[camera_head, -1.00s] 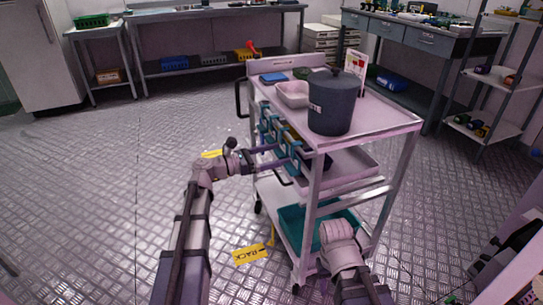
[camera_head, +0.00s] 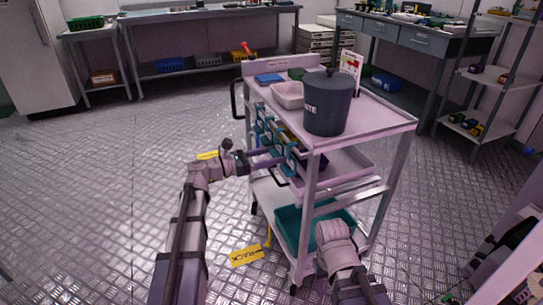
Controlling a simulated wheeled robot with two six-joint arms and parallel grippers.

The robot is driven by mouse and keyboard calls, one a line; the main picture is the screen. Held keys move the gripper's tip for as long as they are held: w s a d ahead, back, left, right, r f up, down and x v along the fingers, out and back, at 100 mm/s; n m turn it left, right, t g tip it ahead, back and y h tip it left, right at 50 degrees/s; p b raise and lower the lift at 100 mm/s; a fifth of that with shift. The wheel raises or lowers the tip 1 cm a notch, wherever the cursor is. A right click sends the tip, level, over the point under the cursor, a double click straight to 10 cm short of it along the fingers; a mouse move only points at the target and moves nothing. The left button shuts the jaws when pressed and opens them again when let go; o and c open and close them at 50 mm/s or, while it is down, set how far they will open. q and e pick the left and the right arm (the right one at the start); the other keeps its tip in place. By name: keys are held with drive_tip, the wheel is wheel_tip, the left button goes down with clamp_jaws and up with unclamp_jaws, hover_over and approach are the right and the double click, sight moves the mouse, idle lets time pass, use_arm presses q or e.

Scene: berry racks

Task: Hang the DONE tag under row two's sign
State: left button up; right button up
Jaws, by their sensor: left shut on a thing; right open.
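My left gripper (camera_head: 272,157) reaches in from the left to the near side of the grey cart (camera_head: 384,122), beside a row of teal holders (camera_head: 266,131). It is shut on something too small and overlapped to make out. My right arm comes up from the bottom, in front of the cart's lower shelf. Its gripper is hidden behind its wrist. I cannot pick out a DONE tag or a sign for row two. A yellow sign (camera_head: 246,256) reading RACK is at floor level left of the cart.
A dark pot (camera_head: 328,106), a pink tray (camera_head: 287,96) and a blue item (camera_head: 269,79) stand on the cart top. A teal bin (camera_head: 290,238) is on its lower shelf. Shelving (camera_head: 496,76) stands at right. Open floor (camera_head: 100,190) lies to the left.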

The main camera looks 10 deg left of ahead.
use_arm(q)
drive_tip(key=shift+r, duration=0.25)
drive_tip(key=shift+r+p, duration=0.8)
drive_tip(key=shift+p, duration=0.3)
drive_tip(key=shift+v, duration=3.5)
